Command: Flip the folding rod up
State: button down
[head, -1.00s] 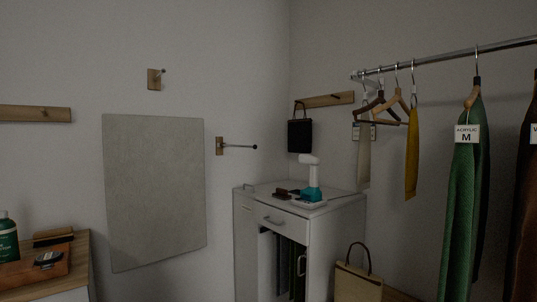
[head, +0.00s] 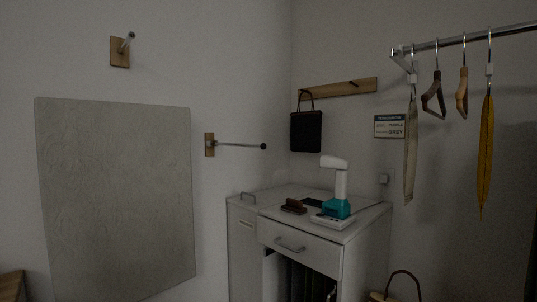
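A folding rod (head: 238,145) sticks out to the right, about level, from a small wooden wall plate (head: 209,144) on the left wall, above the white cabinet. It is a thin metal rod with a dark round tip. A second short rod (head: 127,42) on another wooden plate (head: 119,53) is higher up at the left and points up and outward. I cannot tell from the frames which of the two the task means. My gripper is not in view.
A white cabinet (head: 299,242) stands in the corner with a teal-based white device (head: 337,190) and a brown brush-like item (head: 293,206) on top. A black bag (head: 306,131) hangs behind. A rail (head: 468,39) with hangers is at the right. A grey panel (head: 120,195) is on the left wall.

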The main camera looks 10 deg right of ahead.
aim_at(263, 146)
jog(key=u, duration=0.45)
jog(key=i, duration=0.9)
jog(key=u, duration=0.75)
